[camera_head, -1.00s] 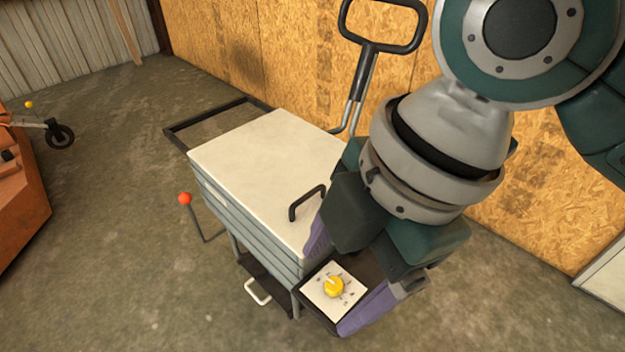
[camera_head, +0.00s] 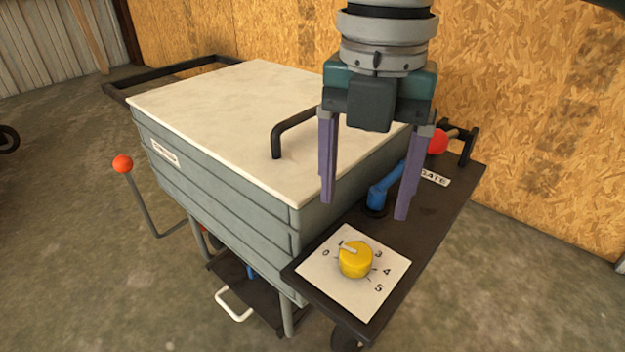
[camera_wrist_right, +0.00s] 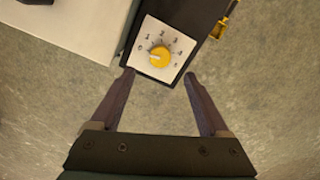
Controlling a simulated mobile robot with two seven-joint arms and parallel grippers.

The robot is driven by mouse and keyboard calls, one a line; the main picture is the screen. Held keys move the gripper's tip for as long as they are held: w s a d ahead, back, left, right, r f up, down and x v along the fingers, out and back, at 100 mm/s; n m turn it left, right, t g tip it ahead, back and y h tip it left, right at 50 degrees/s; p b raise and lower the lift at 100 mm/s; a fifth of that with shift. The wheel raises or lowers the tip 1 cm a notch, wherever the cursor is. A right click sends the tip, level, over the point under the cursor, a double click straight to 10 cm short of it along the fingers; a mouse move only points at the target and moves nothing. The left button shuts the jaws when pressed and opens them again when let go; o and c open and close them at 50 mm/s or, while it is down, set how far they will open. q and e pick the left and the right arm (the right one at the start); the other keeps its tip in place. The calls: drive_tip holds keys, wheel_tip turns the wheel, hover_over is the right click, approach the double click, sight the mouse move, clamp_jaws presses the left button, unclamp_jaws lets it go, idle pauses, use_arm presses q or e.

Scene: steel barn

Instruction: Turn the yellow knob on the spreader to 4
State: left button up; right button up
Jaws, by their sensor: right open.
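The yellow knob (camera_head: 355,260) sits on a white numbered dial plate (camera_head: 318,273) at the front right of the spreader (camera_head: 215,185). Its pale pointer faces the low end of the scale, near 0 and 1; I cannot tell the exact mark. In the right wrist view the knob (camera_wrist_right: 159,57) shows just beyond the fingertips. My right gripper (camera_head: 365,208) is open and empty, its two purple fingers pointing down above and behind the dial, apart from the knob. It also shows in the right wrist view (camera_wrist_right: 160,74). My left gripper is not in view.
A black lid handle (camera_head: 290,130) stands to the left. The floor in front is clear.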

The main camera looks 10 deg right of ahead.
sight(357, 252)
wheel_tip(357, 252, down, 9)
drive_tip(key=b, duration=0.3)
drive_tip(key=shift+s+b, duration=0.15)
drive_tip(key=shift+b, duration=0.25)
drive_tip(key=shift+r, duration=0.1)
clamp_jaws()
